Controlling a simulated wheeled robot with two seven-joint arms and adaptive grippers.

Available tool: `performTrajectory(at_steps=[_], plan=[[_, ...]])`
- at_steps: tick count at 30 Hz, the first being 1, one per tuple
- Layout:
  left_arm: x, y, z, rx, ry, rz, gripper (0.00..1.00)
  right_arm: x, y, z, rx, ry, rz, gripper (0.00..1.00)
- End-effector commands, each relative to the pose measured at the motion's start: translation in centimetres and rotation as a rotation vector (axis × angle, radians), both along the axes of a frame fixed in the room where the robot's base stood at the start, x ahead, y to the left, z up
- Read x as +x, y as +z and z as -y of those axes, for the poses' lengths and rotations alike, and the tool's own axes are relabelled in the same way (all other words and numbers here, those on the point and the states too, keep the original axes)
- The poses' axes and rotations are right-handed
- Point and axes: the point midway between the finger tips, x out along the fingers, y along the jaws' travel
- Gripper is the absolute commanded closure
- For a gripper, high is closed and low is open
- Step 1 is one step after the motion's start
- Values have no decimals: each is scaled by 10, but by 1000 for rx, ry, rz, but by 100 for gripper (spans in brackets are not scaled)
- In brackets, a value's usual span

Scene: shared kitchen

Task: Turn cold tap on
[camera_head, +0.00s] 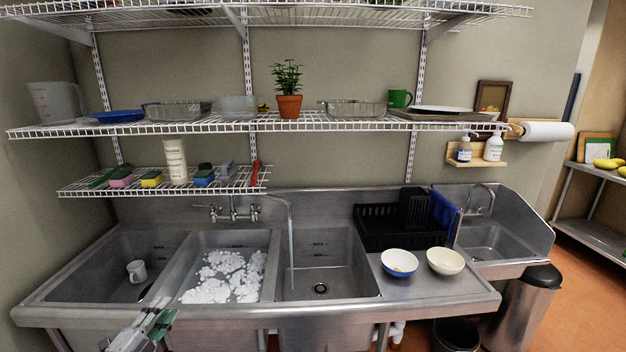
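The wall tap (233,211) is mounted at the back of the steel sink, above the middle basins. It has a left handle (212,212) and a right handle (255,213); no hot or cold mark is readable. Its spout (275,198) swings right over the third basin (320,287). A thin pale vertical streak, like running water, hangs below the spout tip. My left gripper (156,324) is low at the bottom edge, in front of the sink and well apart from the tap. Its finger gap cannot be made out. My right gripper is out of view.
The left basin holds a white mug (137,271). The second basin holds foamy water (226,277). A lower wire shelf (110,189) with sponges and a canister hangs above the tap's left side. Two bowls (399,263) and a black dish rack (385,229) stand right.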

Motion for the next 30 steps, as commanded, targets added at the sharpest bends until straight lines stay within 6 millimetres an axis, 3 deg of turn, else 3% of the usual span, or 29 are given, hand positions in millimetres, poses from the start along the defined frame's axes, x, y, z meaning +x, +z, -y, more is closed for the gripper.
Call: performTrajectory(at_steps=[7, 14, 23, 30], plan=[[2, -21, -25, -78, 76, -52, 67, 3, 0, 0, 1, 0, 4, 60], [-1, -63, -55, -151, 158, -132, 67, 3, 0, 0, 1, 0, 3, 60], [-26, -168, -105, -283, 319, -319, 67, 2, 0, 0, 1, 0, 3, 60], [-66, -261, -130, -387, 449, -480, 67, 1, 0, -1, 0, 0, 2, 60]])
